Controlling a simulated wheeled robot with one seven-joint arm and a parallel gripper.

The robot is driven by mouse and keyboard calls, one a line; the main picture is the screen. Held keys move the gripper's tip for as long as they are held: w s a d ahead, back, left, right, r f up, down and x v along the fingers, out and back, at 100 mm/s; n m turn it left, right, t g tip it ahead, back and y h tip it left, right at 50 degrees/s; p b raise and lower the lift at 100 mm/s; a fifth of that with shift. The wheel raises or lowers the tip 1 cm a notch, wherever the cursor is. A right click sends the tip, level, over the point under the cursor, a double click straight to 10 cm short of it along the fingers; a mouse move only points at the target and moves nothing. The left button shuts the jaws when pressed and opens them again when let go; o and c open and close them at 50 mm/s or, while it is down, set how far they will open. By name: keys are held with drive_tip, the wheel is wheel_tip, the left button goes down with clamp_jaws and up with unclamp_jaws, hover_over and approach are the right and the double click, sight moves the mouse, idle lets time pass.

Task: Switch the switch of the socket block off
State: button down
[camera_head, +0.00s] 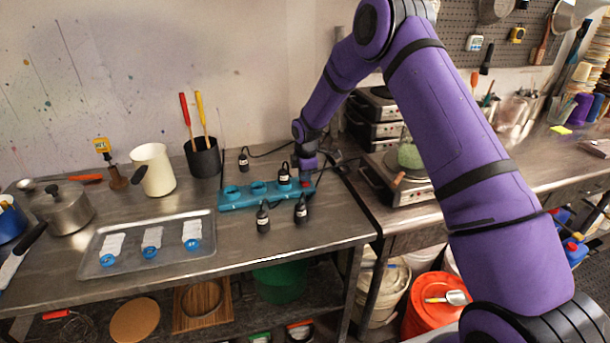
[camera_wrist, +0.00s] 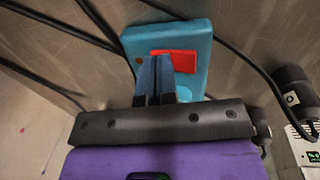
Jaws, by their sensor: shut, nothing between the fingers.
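The teal socket block (camera_head: 238,204) lies on the metal table with round sockets along its top. A black labelled plug (camera_head: 284,174) stands at its right part. In the wrist view the end of the block (camera_wrist: 196,35) shows a bright red switch (camera_wrist: 184,61). My gripper (camera_wrist: 153,62) is shut and empty, its fingertips over the left part of the switch. Whether they touch it, and which way the switch is tipped, I cannot tell. In the head view my gripper (camera_head: 305,178) is at the block's right end and hides most of the switch.
Black cables run behind the block. A metal tray (camera_head: 128,232) with blue-ended items is at left. A black pot (camera_head: 202,158) stands behind. Hot plates (camera_head: 385,180) stand at right.

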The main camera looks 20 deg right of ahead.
drive_tip(key=shift+s+f, duration=0.15)
drive_tip(key=shift+s, duration=0.05)
drive_tip(key=shift+s+r, duration=0.25)
drive_tip(key=shift+s, duration=0.4)
drive_tip(key=shift+r, duration=0.1)
drive_tip(key=shift+r, duration=0.4)
wheel_tip(320, 180, up, 13)
drive_tip(key=s, duration=0.1)
drive_tip(key=shift+s, duration=0.3)
